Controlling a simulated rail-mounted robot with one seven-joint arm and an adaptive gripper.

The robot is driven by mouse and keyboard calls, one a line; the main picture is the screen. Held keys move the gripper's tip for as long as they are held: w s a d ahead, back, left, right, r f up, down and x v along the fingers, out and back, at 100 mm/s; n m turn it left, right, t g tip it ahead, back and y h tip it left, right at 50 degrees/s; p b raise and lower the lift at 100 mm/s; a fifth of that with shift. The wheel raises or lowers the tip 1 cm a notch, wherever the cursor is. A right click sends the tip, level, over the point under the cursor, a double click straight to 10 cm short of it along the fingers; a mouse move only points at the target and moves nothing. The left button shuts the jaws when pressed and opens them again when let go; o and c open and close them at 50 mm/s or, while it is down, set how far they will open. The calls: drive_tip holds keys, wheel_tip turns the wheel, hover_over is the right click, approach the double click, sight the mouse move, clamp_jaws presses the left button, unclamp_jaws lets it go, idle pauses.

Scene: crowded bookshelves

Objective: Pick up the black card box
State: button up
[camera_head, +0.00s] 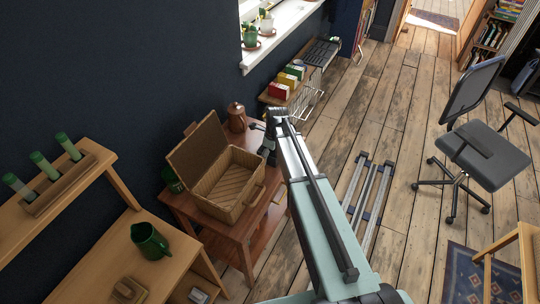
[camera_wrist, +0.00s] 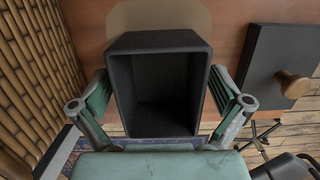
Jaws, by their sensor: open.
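The black card box (camera_wrist: 121,90) is in the middle of the wrist view, with its open side and dark, empty-looking inside facing the camera. My gripper (camera_wrist: 158,88) is open, with one green-padded finger on each side of the box. The left finger is very close to the box's left wall, and a gap shows at the right. I cannot tell whether either finger touches it. In the head view my gripper (camera_head: 268,147) is at the right side of the wicker basket. The box cannot be made out there.
The open wicker basket (camera_head: 249,196) stands on the reddish wooden table (camera_head: 228,240) and fills the wrist view's left edge. A black panel with a wooden knob (camera_wrist: 293,84) is right of the box. A copper pot (camera_head: 237,118) stands behind the basket.

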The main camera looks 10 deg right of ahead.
drive_tip(key=shift+f, duration=0.25)
idle(0.4)
drive_tip(key=c, duration=1.2)
